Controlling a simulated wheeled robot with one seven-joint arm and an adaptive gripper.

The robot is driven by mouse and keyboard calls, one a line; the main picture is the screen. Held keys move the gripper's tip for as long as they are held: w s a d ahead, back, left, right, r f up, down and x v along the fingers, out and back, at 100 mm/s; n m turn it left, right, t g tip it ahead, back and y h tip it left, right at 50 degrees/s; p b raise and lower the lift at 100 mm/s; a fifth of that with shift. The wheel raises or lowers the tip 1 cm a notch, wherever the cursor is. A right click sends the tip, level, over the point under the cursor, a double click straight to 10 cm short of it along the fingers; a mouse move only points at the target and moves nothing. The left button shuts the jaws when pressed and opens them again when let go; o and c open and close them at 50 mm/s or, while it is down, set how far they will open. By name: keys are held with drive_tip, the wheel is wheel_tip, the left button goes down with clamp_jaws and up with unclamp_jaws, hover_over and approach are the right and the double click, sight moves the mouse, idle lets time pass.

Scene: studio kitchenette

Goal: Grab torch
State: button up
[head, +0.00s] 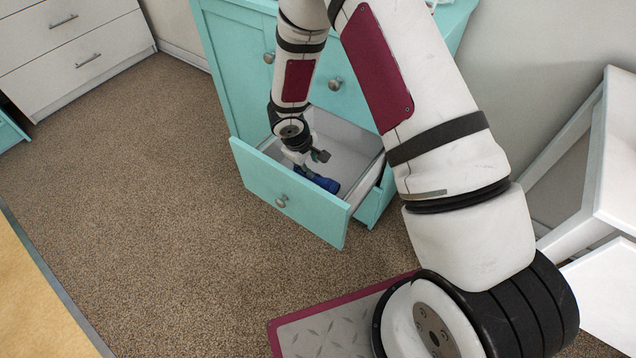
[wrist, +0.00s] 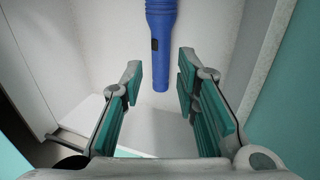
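The blue torch (wrist: 161,45) lies in the open drawer, with its narrow handle end between and just beyond my fingertips in the wrist view. In the head view the torch (head: 326,183) shows near the drawer's front right. My gripper (wrist: 160,82) is open, with a finger on each side of the handle end and visible gaps to both. In the head view my gripper (head: 307,164) reaches down into the drawer and hides part of the torch. The open drawer (head: 290,203) belongs to the turquoise cabinet (head: 236,70).
The drawer's side walls stand close around my gripper. A white drawer unit (head: 75,50) stands at the far left. A white slatted frame (head: 600,150) is at the right. The carpet (head: 150,190) left of the drawer is clear.

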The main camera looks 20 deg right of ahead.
drive_tip(key=b, duration=0.1)
hover_over(318, 178)
drive_tip(key=a, duration=0.2)
drive_tip(key=f, duration=0.5)
drive_tip(key=shift+s+d, duration=0.1)
drive_tip(key=shift+s, duration=0.15)
drive_tip(key=shift+s+b+x, duration=0.1)
drive_tip(key=shift+b+x, duration=0.5)
drive_tip(key=shift+x, duration=0.7)
drive_tip(key=shift+s+b+x, duration=0.15)
drive_tip(key=shift+b+x, duration=0.45)
drive_tip(key=shift+x, duration=0.7)
drive_tip(key=shift+d, duration=0.15)
clamp_jaws()
